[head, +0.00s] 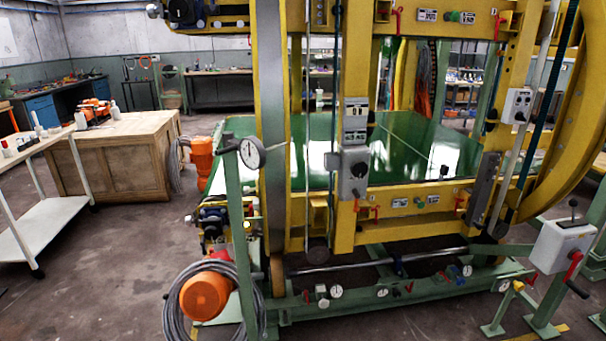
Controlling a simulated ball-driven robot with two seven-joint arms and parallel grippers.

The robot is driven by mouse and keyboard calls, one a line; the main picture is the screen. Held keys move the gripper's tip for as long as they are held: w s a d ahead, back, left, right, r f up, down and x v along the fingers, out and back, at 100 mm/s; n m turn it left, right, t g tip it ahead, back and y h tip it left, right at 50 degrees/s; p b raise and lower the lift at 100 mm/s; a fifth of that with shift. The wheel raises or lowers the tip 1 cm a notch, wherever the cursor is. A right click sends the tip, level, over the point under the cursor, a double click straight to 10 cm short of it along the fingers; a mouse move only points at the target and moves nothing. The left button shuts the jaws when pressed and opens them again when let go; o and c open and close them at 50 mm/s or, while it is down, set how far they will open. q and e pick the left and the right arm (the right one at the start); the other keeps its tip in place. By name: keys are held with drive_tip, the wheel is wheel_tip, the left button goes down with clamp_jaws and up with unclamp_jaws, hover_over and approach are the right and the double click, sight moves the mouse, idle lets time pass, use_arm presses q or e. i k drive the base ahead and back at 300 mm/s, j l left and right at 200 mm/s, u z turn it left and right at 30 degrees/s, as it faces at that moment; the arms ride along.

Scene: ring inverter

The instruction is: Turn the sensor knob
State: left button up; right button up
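A grey box (345,190) with a round dark knob (359,170) on its front is mounted on a yellow upright of the large ring machine, near the middle of the head view. It looks like the sensor knob, but no label is readable. A grey switch panel (355,118) sits just above it on the same upright. The knob's exact setting is too small to read. Neither of my grippers nor my arms show, so nothing is seen touching the knob.
The yellow ring machine (400,232) stands on a green base. A white control box (562,245) with a red crank is at right.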

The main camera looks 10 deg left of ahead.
sight(258, 231)
drive_tip(key=u, duration=0.35)
drive_tip(key=i+l+u, duration=0.15)
drive_tip(key=u, duration=0.3)
drive_tip(key=i+l+u, duration=0.1)
drive_tip(key=l+u, duration=0.2)
drive_tip(key=u, duration=0.15)
drive_tip(key=i+l+u, duration=0.1)
drive_tip(key=l+u, duration=0.15)
drive_tip(key=u, duration=0.25)
